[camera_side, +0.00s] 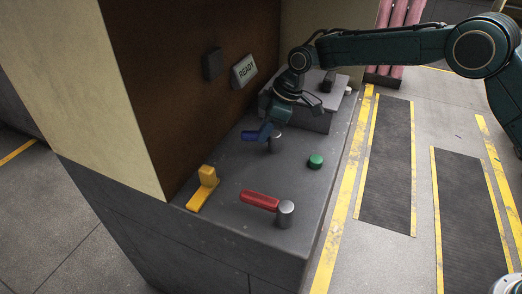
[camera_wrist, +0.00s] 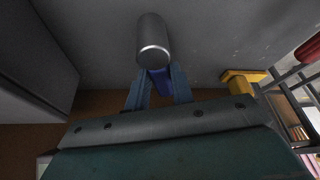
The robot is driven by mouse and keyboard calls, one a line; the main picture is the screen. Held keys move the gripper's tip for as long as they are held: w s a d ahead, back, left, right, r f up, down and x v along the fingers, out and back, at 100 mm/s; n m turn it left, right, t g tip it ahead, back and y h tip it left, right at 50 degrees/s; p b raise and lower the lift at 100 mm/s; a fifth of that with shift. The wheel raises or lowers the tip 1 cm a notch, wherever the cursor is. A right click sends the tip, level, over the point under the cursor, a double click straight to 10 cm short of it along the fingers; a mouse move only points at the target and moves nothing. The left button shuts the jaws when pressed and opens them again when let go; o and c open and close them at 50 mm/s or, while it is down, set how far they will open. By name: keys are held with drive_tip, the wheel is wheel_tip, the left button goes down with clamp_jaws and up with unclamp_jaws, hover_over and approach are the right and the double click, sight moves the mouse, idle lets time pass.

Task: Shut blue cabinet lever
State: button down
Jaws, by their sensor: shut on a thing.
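The blue lever (camera_side: 254,135) sticks out to the left from a grey metal pivot post (camera_side: 276,142) on the grey counter. In the wrist view the blue lever (camera_wrist: 161,82) lies between the two fingers, below the post (camera_wrist: 153,42). My gripper (camera_side: 264,127) comes down on the lever from above and behind. It also shows in the wrist view (camera_wrist: 159,88), shut on the lever. The fingers hide part of the lever.
A red lever (camera_side: 260,200) on its own post and a yellow bracket (camera_side: 204,188) stand nearer on the counter (camera_side: 235,235). A green button (camera_side: 316,161) is at the right. A brown panel with a READY sign (camera_side: 244,70) rises at the left. A grey raised block (camera_side: 312,118) stands behind.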

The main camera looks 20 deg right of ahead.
drive_tip(key=n, duration=0.2)
drive_tip(key=n+g, duration=0.1)
drive_tip(key=shift+s+a+n+y, duration=0.1)
drive_tip(key=shift+s+n+y, duration=0.2)
drive_tip(key=shift+s+n, duration=0.1)
drive_tip(key=shift+s+n+g, duration=0.15)
drive_tip(key=shift+n+g, duration=0.25)
drive_tip(key=shift+n, duration=0.45)
drive_tip(key=shift+s+n+g, duration=0.15)
drive_tip(key=shift+n+g, duration=0.25)
drive_tip(key=shift+n, duration=0.45)
drive_tip(key=shift+s, duration=0.1)
drive_tip(key=c, duration=1.2)
unclamp_jaws()
